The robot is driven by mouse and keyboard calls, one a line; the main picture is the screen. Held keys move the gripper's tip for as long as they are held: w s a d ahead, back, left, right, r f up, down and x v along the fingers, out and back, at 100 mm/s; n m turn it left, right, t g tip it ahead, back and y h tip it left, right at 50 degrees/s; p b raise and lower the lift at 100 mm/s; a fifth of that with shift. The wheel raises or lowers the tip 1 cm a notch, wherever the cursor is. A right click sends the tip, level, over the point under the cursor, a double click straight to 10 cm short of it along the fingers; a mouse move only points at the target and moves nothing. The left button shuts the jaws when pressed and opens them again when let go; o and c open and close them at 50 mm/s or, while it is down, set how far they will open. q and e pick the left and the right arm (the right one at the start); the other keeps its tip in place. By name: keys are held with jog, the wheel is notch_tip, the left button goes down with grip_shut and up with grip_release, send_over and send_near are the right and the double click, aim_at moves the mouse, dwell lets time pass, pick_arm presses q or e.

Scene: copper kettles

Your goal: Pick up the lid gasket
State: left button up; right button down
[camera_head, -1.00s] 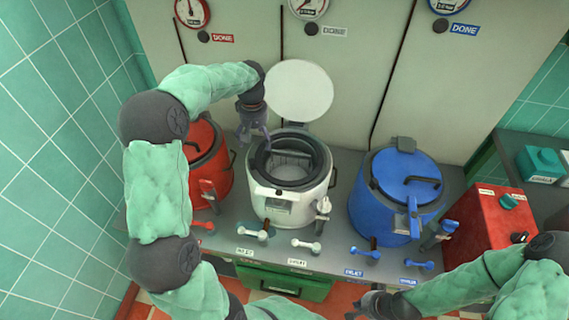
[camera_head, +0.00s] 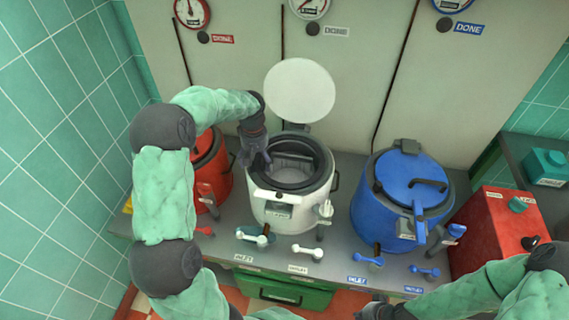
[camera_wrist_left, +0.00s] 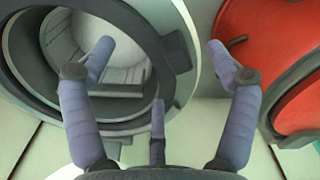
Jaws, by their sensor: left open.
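The lid gasket appears to be the dark ring (camera_head: 312,187) around the mouth of the white kettle (camera_head: 283,212), whose round lid (camera_head: 300,92) stands open behind it. In the left wrist view the dark ring (camera_wrist_left: 110,128) curves around the kettle's opening at the left. My left gripper (camera_head: 256,160) is open at the kettle's upper left rim. Its fingers (camera_wrist_left: 158,62) are spread, with one over the opening and one on the side towards the red kettle; I cannot tell whether any touches the ring. My right gripper (camera_head: 376,310) is mostly cut off at the bottom edge.
A red kettle (camera_head: 209,165) stands close on the left, partly hidden by my left arm. A closed blue kettle (camera_head: 385,205) stands on the right. Several valve handles line the counter's front (camera_head: 335,262). A red box (camera_head: 495,225) is at the far right.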

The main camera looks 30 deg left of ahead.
pick_arm(q)
jog(key=shift+f, duration=0.9)
jog(key=c, duration=1.4)
jog(key=shift+r, duration=0.1)
